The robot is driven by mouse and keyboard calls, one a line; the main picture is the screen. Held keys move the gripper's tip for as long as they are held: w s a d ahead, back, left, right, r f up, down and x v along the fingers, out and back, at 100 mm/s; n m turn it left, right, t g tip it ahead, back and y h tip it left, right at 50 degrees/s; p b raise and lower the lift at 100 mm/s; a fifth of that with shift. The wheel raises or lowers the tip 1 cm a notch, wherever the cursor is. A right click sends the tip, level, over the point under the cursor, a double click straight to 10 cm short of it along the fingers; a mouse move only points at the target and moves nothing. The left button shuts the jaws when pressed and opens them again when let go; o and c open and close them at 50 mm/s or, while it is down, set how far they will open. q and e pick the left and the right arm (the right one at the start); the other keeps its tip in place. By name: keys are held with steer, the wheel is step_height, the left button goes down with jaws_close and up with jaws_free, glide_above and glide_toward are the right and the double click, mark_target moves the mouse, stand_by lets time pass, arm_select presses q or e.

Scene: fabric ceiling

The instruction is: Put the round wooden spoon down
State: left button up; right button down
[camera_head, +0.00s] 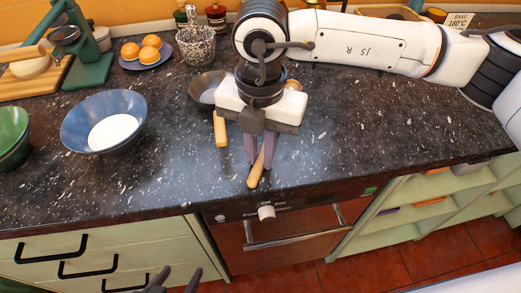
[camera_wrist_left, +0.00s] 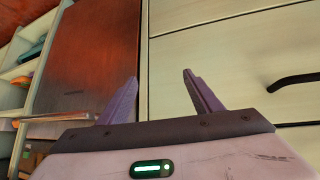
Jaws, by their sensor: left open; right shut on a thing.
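The wooden spoon (camera_head: 256,172) is held in my right gripper (camera_head: 260,158), which is shut on it above the dark countertop near its front edge. Its light handle sticks out below the fingers towards the edge. The rest of the spoon is hidden by the gripper, and I cannot tell whether it touches the counter. My left gripper (camera_head: 174,281) is at the bottom of the head view, low in front of the drawers. In the left wrist view it (camera_wrist_left: 160,95) is open and empty.
Another light wooden piece (camera_head: 220,130) lies left of my right gripper, by a dark bowl (camera_head: 203,89). A blue bowl (camera_head: 80,118) and green bowl (camera_head: 12,140) stand left. Buns on a plate (camera_head: 128,61) are behind. The counter (camera_head: 370,130) to the right is clear.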

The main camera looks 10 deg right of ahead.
steer(key=shift+f, duration=0.2)
steer(key=c, duration=1)
jaws_free()
steer(key=shift+r, duration=0.15)
step_height(320, 180, up, 9)
steer(key=p, duration=0.4)
stand_by(0.4)
stand_by(0.4)
